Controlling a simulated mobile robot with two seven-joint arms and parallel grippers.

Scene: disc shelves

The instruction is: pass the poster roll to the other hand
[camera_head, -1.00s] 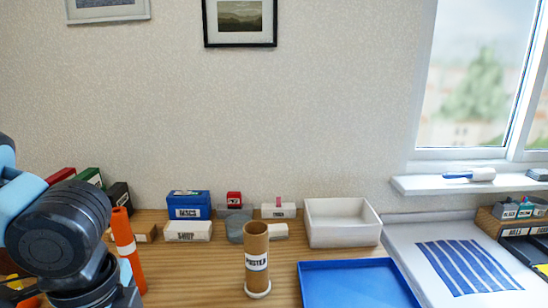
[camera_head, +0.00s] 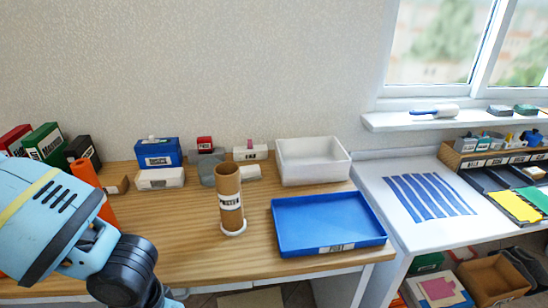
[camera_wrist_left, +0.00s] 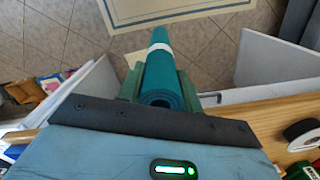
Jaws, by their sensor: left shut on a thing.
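A teal poster roll (camera_wrist_left: 162,75) with a white band shows in the left wrist view. My left gripper (camera_wrist_left: 158,88) is shut on it, with one finger on each side. The roll's near end faces the camera and its far end points out over the floor. In the head view my left arm comes in at the lower left, and its gripper and the roll are out of the picture. My right gripper is in neither current view. A brown cardboard tube (camera_head: 230,197) with a poster label stands upright on a round white base on the table.
On the wooden table (camera_head: 190,245) are an orange roll (camera_head: 84,172) partly behind my arm, a blue tray (camera_head: 330,222), a white bin (camera_head: 312,160) and small labelled boxes. A white surface with a striped sheet (camera_head: 430,196) lies right. Bins stand below it.

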